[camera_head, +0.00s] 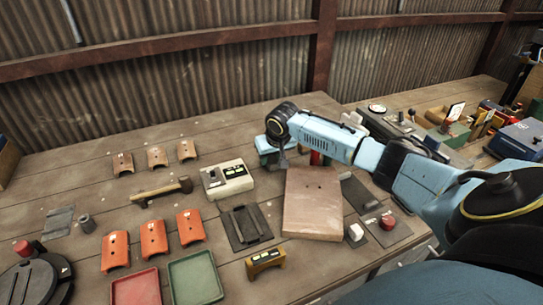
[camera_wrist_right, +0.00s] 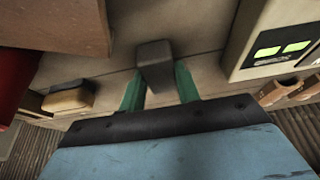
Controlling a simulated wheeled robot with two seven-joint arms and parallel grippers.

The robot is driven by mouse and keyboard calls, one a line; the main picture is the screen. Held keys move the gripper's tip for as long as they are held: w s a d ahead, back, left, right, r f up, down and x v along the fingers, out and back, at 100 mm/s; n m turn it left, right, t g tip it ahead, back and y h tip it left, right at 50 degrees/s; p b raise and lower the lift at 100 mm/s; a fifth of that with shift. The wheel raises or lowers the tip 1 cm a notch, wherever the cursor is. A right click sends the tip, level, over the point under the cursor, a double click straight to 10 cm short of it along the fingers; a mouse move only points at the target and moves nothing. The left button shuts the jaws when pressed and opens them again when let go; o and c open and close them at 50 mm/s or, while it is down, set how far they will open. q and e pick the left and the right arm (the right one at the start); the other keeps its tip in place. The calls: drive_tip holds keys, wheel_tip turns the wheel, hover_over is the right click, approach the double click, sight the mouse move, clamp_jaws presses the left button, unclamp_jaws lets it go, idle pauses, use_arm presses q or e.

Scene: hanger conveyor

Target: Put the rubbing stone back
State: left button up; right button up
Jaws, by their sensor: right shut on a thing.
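My right gripper (camera_wrist_right: 160,88) is shut on a dark grey block (camera_wrist_right: 155,62), which looks like the rubbing stone. The block sits between its two green fingers in the right wrist view; I cannot tell whether it touches the bench. In the head view my right gripper (camera_head: 272,152) is at the back middle of the bench, pointing down, between the white box with labels and the brown slab. The stone is not clear there. My left gripper is not in view.
The white box (camera_head: 227,179) is left of the gripper, and the brown slab (camera_head: 313,204) lies in front. A red object (camera_head: 316,158) is close right of the gripper.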

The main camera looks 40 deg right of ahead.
drive_tip(key=o, duration=1)
drive_tip(key=shift+r, duration=0.1)
drive_tip(key=p+v, duration=0.1)
drive_tip(key=v, duration=1.2)
drive_tip(key=shift+r+p, duration=0.1)
drive_tip(key=shift+p, duration=0.2)
